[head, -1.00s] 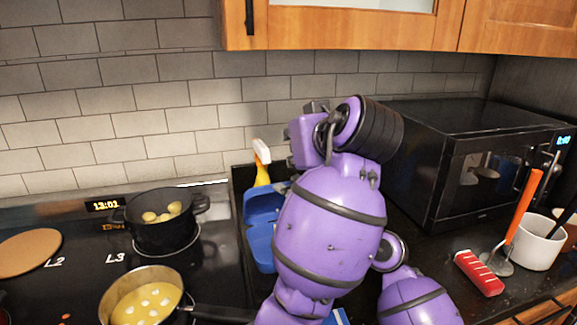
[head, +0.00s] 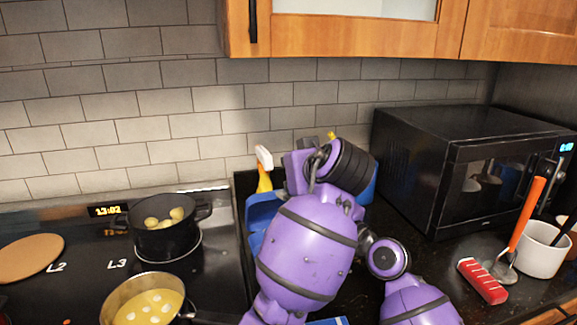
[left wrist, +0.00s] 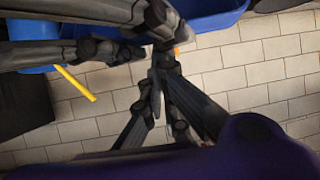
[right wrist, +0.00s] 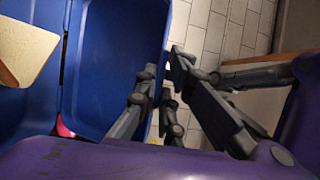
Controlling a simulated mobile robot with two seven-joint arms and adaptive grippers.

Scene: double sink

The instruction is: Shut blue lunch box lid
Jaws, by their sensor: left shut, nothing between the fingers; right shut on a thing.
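The blue lunch box (head: 262,212) stands open on the counter behind my purple arm in the head view, mostly hidden by it. Another blue part shows right of the wrist (head: 369,188), seemingly the raised lid. In the right wrist view the blue lid (right wrist: 115,65) stands beside the box compartment, which holds a bread-like slice (right wrist: 28,52). My right gripper (right wrist: 168,72) is shut on the lid's edge. My left gripper (left wrist: 158,72) is shut and empty, close to the right gripper's fingers and below the blue part (left wrist: 215,20). Both grippers' fingertips are hidden in the head view.
The black microwave (head: 460,170) stands right of the arm. The stove with a black pot (head: 165,235) and a pan (head: 145,300) is at left. A spray bottle (head: 264,168) is against the tiled wall.

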